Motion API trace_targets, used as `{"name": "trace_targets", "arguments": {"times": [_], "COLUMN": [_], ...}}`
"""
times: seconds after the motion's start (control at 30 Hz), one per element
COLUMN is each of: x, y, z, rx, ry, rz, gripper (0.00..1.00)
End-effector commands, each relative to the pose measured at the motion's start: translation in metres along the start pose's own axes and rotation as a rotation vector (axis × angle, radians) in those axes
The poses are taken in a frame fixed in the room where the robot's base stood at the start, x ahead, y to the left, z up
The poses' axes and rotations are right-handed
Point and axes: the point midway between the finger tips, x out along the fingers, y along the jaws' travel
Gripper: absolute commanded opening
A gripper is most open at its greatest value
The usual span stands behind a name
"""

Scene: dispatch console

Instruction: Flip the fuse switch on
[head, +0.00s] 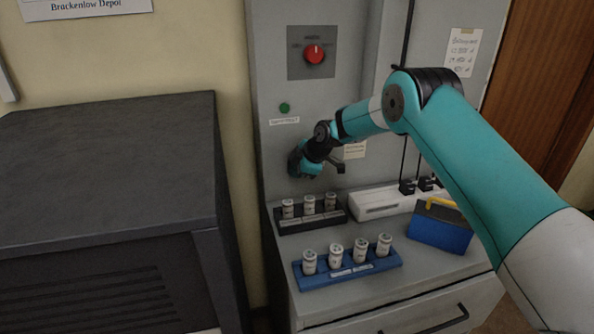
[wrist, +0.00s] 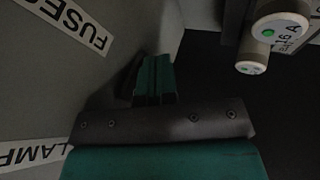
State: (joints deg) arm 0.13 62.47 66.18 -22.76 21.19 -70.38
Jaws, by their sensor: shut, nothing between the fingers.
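My gripper (head: 308,169) is shut and empty, close to the grey front of the console cabinet, above the black fuse rack. In the wrist view its teal fingers (wrist: 154,78) lie together next to the grey panel. A label reading FUSES (wrist: 75,27) is on that panel, up and left of the fingers. I cannot make out the fuse switch in either view. A dark shape (wrist: 128,82) shows just left of the fingers, but I cannot tell whether it is the switch or a shadow. My gripper and wrist cover part of the panel in the head view.
A red knob (head: 314,54) and a green button (head: 284,107) are higher on the panel. A black rack (head: 312,222) with white fuses stands below my gripper. A blue rack (head: 348,272) with several white cylinders is in front. A blue box (head: 440,232) stands right.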

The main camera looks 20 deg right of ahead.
Motion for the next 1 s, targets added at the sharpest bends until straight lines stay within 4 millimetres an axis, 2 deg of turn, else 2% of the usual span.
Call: {"name": "trace_targets", "arguments": {"times": [0.37, 0.4, 0.67, 1.0], "x": [0.010, 0.004, 0.002, -0.009], "y": [0.000, 0.003, 0.004, 0.010], "z": [0.003, 0.000, -0.001, -0.006], "rx": [-0.022, -0.020, -0.020, -0.020], "ry": [0.011, 0.010, 0.010, 0.010], "rz": [0.053, 0.049, 0.048, 0.049], "gripper": [0.00, 0.00, 0.00, 0.00]}}
